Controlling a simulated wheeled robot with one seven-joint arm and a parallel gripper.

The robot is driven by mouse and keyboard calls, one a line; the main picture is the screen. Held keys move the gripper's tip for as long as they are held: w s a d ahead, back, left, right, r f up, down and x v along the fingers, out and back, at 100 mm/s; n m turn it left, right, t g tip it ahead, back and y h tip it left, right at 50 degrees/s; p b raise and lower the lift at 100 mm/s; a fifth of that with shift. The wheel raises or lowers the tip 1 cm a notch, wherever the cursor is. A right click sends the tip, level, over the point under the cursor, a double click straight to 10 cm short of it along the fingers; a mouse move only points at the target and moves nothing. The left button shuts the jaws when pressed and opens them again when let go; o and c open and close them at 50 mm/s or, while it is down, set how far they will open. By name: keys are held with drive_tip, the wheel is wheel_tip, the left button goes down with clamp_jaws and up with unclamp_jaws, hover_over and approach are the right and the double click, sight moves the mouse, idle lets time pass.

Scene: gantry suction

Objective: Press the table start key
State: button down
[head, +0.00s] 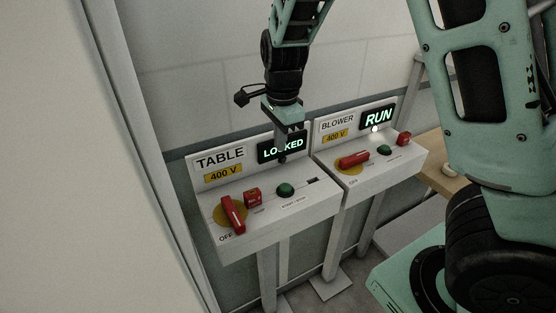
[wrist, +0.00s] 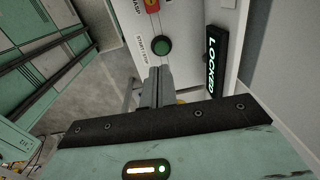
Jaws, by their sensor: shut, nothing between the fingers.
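The table panel (head: 272,221) is a white sloped box on posts, with a TABLE label, a 400 V plate and a display reading LOCKED (head: 283,147). The green start key (head: 285,190) sits in the middle of its face. The same green key shows in the wrist view (wrist: 163,46), beside a START/STOP label. A red rotary handle (head: 232,214) on a yellow disc stands at the left by OFF, with a small red block (head: 252,196) beside it. My gripper (head: 282,156) is shut and empty, above and behind the key and apart from it, partly covering the display.
The blower panel (head: 395,171) stands to the right, with a display reading RUN (head: 378,118), its own red handle (head: 355,157) and a green key (head: 384,150). A wall is close behind both panels. A pale partition fills the left side.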

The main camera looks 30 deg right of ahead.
sight(285, 187)
drive_tip(key=shift+s+d+f, duration=0.15)
drive_tip(key=shift+s+d, duration=0.05)
drive_tip(key=shift+d, duration=0.6)
drive_tip(key=f, duration=0.4)
drive_tip(key=f+p, duration=0.1)
drive_tip(key=f, duration=0.4)
drive_tip(key=w+f+p, duration=0.1)
drive_tip(key=f, duration=0.4)
drive_tip(key=shift+d, duration=0.25)
